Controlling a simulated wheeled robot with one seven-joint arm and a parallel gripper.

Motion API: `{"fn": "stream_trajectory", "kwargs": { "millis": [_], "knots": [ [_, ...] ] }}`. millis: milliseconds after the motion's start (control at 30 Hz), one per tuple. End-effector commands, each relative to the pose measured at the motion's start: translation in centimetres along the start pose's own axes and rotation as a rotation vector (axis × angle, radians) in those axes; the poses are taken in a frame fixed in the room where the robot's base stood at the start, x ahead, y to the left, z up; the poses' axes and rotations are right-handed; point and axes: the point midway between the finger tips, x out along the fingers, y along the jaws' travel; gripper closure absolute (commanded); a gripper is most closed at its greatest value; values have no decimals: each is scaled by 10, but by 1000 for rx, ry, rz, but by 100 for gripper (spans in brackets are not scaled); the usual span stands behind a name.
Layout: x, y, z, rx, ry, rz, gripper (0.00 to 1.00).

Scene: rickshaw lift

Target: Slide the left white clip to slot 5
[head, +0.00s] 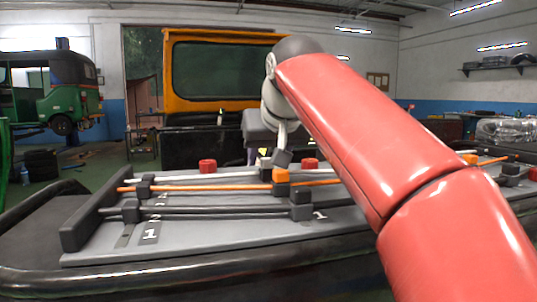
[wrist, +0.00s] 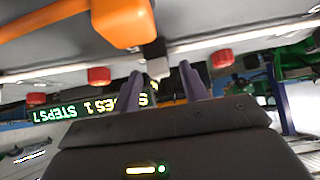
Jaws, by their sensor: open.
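A small white clip (head: 265,162) sits on the white rod (head: 205,178) at the back of the grey board (head: 190,236), just behind an orange clip (head: 281,176). In the wrist view, the white clip (wrist: 158,67) appears between the two purple fingertips. My gripper (head: 266,156) is open, with its fingers at the white clip; I cannot tell whether they touch it. In the wrist view, my gripper (wrist: 160,72) shows a gap around the clip. The printed digits 1 and 2 show on the board; slot 5 cannot be made out.
An orange rod (head: 225,186) and a dark rod (head: 220,211) run in front of the white rod. A black clip (head: 301,204) sits on the dark rod. Red knobs (head: 208,166) stand behind the rods. My arm hides the board's right-middle part.

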Motion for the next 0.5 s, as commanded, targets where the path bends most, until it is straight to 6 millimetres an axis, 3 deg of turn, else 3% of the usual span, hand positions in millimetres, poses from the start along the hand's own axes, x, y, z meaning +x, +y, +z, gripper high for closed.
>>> {"fn": "stream_trajectory", "kwargs": {
  "millis": [167, 500],
  "knots": [
    [-5, 0, 0, 0, 0, 0, 56],
    [-59, 0, -1, 0, 3, 0, 56]
  ]
}}
